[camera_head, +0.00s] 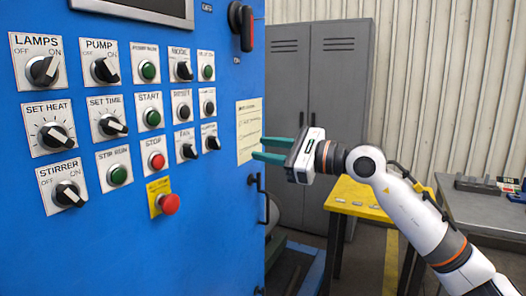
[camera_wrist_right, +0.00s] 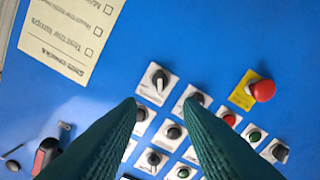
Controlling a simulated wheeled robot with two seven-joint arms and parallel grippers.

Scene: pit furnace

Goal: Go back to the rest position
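My right gripper (camera_head: 258,147) reaches in from the right with its two green fingers apart, pointing at the right edge of the blue control panel (camera_head: 225,240). Nothing is held between the fingers. In the head view the fingertips overlap the paper checklist (camera_head: 249,118); I cannot tell whether they touch the panel. In the right wrist view the open gripper (camera_wrist_right: 160,103) points toward the panel's knobs and buttons, with blue panel surface (camera_wrist_right: 180,35) beyond. My left gripper is not in view.
The panel carries several knobs and buttons, a red stop button (camera_head: 169,203) on a yellow plate and a black-and-red handle (camera_head: 246,28). Behind my right arm stand a grey cabinet (camera_head: 322,75), a yellow table (camera_head: 358,196) and a grey workbench (camera_head: 480,212).

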